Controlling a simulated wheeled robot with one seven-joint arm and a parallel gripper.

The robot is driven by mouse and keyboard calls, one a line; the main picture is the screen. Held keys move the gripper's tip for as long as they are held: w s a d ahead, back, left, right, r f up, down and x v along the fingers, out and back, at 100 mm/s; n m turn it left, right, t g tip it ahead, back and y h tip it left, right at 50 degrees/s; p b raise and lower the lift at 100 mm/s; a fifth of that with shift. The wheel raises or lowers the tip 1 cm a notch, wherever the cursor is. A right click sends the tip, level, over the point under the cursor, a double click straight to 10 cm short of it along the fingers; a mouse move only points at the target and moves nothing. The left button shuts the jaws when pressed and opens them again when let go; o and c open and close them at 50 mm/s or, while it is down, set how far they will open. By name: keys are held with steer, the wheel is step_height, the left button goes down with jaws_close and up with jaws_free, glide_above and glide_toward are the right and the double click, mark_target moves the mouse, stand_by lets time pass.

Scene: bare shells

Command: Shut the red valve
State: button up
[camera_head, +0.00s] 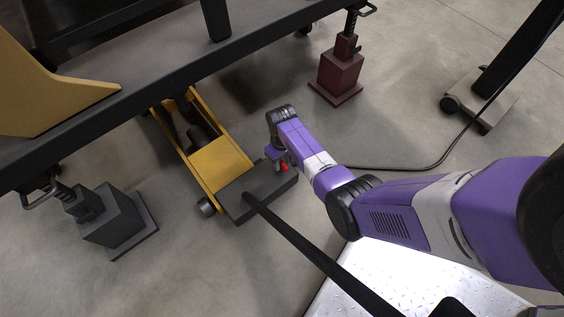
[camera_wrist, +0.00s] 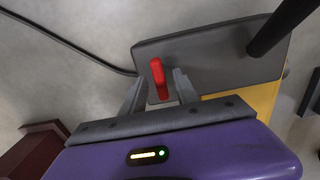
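The red valve (camera_wrist: 158,76) is a small red lever on the dark grey end block of a yellow floor jack (camera_head: 222,160). In the head view the valve (camera_head: 284,167) shows as a small red spot, partly covered by my arm. My gripper (camera_wrist: 160,86) is open, with one finger on each side of the valve in the wrist view. Neither finger visibly touches it, though the depth between fingertips and lever is hard to judge. In the head view my gripper (camera_head: 275,155) is over the block's right end, its fingers mostly hidden.
The jack's long black handle (camera_head: 310,250) rises toward the front. A black beam frame (camera_head: 200,50) stands above the jack. A grey stand (camera_head: 108,217) is at left, a dark red stand (camera_head: 337,75) at the back. A black cable (camera_head: 420,167) lies on the floor at right.

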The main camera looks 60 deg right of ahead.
jaws_close()
steer(key=shift+m, duration=0.3)
steer(key=m+p, duration=0.2)
steer(key=m, duration=0.1)
steer(key=shift+r, duration=0.15)
steer(key=m+p, duration=0.1)
steer(key=m, duration=0.5)
steer(key=shift+p, duration=0.35)
steer(key=m, duration=0.4)
steer(key=shift+p, duration=0.35)
steer(key=m, duration=0.4)
steer(key=shift+m, duration=0.3)
